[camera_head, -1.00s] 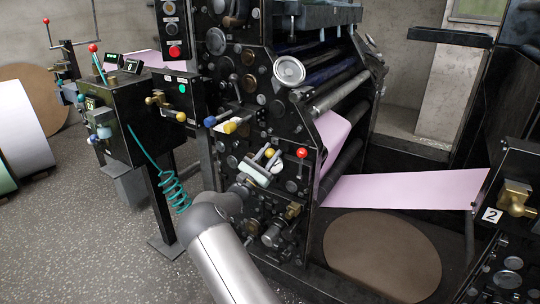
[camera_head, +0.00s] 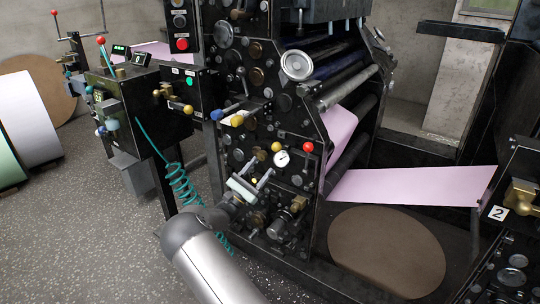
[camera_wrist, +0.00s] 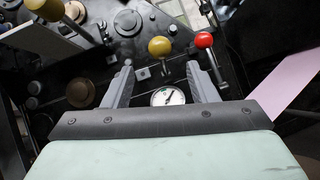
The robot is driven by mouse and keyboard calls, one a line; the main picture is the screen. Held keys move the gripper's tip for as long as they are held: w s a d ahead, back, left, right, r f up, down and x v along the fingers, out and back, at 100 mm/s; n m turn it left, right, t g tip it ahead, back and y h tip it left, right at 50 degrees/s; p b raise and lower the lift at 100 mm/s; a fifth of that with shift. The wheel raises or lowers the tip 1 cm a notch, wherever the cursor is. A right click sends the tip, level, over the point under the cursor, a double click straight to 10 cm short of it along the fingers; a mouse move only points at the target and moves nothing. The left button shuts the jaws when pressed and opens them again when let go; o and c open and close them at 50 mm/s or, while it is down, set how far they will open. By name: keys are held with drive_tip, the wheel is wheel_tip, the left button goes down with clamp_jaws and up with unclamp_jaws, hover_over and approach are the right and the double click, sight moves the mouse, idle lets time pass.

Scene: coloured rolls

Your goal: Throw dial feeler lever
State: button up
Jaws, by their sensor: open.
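A small round dial (camera_head: 282,158) with a white face is on the black machine front. A lever with a yellow knob (camera_head: 277,146) stands just above it, and one with a red knob (camera_head: 308,146) to its right. I cannot tell for sure which is the feeler lever. My gripper (camera_head: 257,172) is open and empty, below and left of the dial and apart from it. In the wrist view, the dial (camera_wrist: 168,97) shows between the gripper fingers (camera_wrist: 160,67), with the yellow knob (camera_wrist: 160,46) above and the red knob (camera_wrist: 204,40) beyond the right finger.
Two side handles, blue (camera_head: 216,115) and yellow (camera_head: 237,120), stick out at the upper left. Brass fittings (camera_head: 297,204) sit below right. A pink web (camera_head: 410,186) runs right from the rollers. A teal coiled cable (camera_head: 180,185) hangs left of the arm.

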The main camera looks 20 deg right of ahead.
drive_tip(key=v, duration=0.8)
drive_tip(key=s+d+r+m+g+y+p, duration=0.5)
drive_tip(key=s+r+g, duration=0.15)
drive_tip(key=s, duration=0.25)
drive_tip(key=s+d+r+m+g+y+p, duration=0.45)
drive_tip(key=s+r+m+g, duration=0.2)
drive_tip(key=s, duration=0.25)
drive_tip(key=s+a+r+m+t+y+p, duration=0.2)
drive_tip(key=s+a+r+y+p, duration=0.3)
drive_tip(key=s, duration=0.7)
drive_tip(key=s+a+r+m+t+y+p, duration=0.2)
drive_tip(key=s+a+r+m+y+p, duration=0.2)
drive_tip(key=s+a+r+y, duration=0.5)
drive_tip(key=s+a+p, duration=0.1)
drive_tip(key=s+p, duration=0.1)
drive_tip(key=s, duration=0.1)
drive_tip(key=shift+a, duration=0.15)
